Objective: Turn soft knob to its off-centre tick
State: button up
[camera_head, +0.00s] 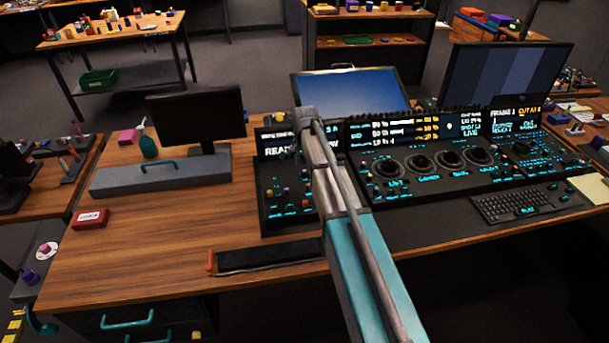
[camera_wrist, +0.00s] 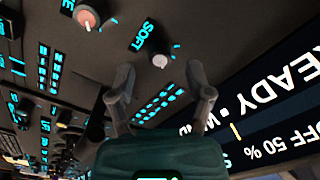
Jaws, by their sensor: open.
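The soft knob (camera_wrist: 159,61) is a small pale round knob on the dark panel, beside the cyan word SOFT, in the wrist view. Short cyan ticks lie to its right. Which way its pointer faces is too small to tell. My gripper (camera_wrist: 160,76) has its two fingers spread, one on each side of the line to the knob. The knob shows beyond the gap, with no finger visibly touching it. In the head view my gripper (camera_head: 290,150) is over the left panel section, and my arm hides part of that section; I cannot pick out the soft knob there.
A second knob (camera_wrist: 87,17), pinkish with a pale rim, is up and left of the soft knob. Rows of cyan-lit buttons (camera_wrist: 160,103) and a lit display (camera_wrist: 275,100) are close by. The trackball console (camera_head: 440,165) extends right; bare desk (camera_head: 170,230) lies left.

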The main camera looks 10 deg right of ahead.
jog(key=shift+f+b, duration=0.9)
jog(key=shift+f, duration=0.25)
jog(key=shift+c, duration=0.3)
grip_shut()
